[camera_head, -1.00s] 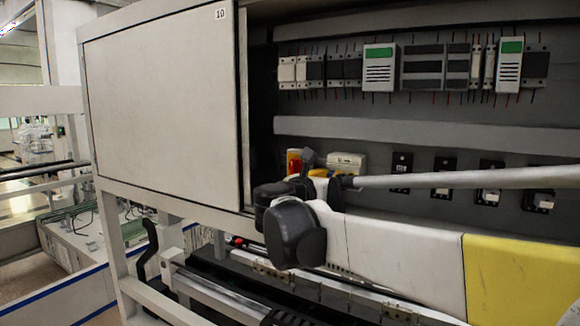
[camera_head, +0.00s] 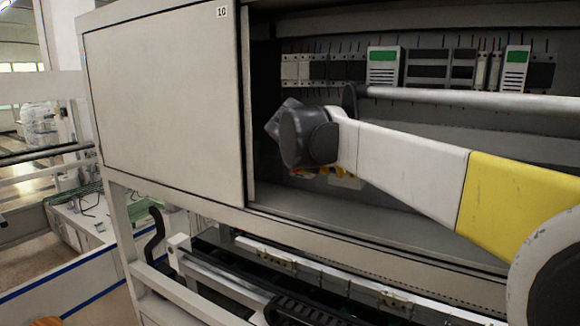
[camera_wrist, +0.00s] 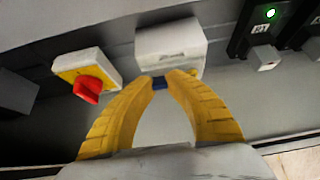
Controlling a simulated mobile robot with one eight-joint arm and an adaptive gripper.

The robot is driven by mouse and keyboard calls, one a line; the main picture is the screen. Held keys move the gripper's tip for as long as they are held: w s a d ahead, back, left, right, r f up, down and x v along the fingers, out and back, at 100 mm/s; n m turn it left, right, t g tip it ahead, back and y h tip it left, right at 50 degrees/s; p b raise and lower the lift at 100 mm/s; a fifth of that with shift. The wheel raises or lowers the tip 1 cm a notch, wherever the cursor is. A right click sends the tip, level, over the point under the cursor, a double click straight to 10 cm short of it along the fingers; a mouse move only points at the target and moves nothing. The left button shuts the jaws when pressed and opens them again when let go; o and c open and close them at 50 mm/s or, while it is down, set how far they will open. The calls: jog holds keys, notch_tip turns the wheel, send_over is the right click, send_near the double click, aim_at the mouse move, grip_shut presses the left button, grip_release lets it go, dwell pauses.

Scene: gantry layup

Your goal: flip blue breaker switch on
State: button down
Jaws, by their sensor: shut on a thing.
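The blue breaker switch (camera_wrist: 160,83) shows as a small blue piece at the lower edge of a white breaker box (camera_wrist: 171,45) in the wrist view. My gripper (camera_wrist: 168,79) has its yellow fingers closed together on the blue switch, which they partly hide. Whether the switch is on or off cannot be told. In the head view my wrist and arm hide most of the gripper and the switch.
A red rotary knob (camera_wrist: 87,88) on a yellow plate sits left of the fingers. A black switch unit (camera_wrist: 263,35) with a green light is at right. Module rows (camera_head: 425,68) line the upper cabinet. A closed panel marked 10 (camera_head: 165,105) bounds the opening at left.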

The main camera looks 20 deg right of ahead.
jog(key=shift+f, duration=0.1)
jog(key=c, duration=1.6)
grip_release()
jog(key=v, duration=1.2)
